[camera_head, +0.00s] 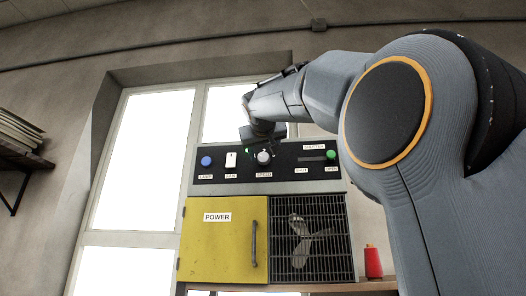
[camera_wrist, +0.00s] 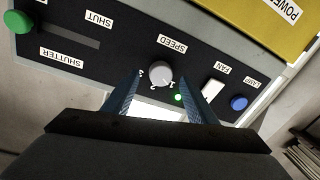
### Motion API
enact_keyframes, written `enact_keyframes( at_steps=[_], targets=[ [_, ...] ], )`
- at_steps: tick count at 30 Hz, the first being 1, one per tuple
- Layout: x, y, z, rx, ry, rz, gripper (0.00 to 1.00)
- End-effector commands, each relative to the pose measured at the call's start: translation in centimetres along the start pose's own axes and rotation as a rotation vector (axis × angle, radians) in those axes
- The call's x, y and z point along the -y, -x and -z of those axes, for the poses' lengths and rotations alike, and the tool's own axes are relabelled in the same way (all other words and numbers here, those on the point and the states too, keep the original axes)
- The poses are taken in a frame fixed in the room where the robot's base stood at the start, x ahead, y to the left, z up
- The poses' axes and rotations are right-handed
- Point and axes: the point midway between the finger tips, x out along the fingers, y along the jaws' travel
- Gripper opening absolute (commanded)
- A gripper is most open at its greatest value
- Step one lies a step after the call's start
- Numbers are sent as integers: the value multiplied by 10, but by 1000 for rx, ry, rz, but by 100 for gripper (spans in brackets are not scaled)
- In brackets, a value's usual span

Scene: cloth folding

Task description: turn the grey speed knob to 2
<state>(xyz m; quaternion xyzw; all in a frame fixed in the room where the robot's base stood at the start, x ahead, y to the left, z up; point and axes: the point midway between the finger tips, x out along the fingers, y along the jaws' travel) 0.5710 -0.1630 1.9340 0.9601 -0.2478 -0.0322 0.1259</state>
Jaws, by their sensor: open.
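The grey speed knob (camera_head: 264,157) is on the black control panel (camera_head: 215,163), above the SPEED label. In the wrist view, which shows the panel upside down, the knob (camera_wrist: 161,72) has white numerals 1, 2 and 3 around it. I cannot clearly tell which numeral its pointer faces. My gripper (camera_wrist: 160,78) is open, with one finger on each side of the knob. Clear gaps show between the fingers and the knob in the picture; its distance from the panel is hard to judge. In the head view my gripper (camera_head: 262,137) is at the panel's top edge, partly hidden.
A blue lamp button (camera_head: 206,161) and white fan switch (camera_head: 231,159) lie left of the knob. A green shutter slider knob (camera_head: 331,155) is at the right, by OPEN. A small green light (camera_wrist: 178,97) glows near the knob. Below are a yellow POWER door (camera_head: 225,245) and fan grille (camera_head: 335,240).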

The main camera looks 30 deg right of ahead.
Motion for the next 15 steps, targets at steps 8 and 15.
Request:
enact_keyframes(
  at_steps=[8,15],
  targets=[
    [1,-26,1,0,1,3,52],
    [3,-29,0,-1,0,5,52]
  ],
)
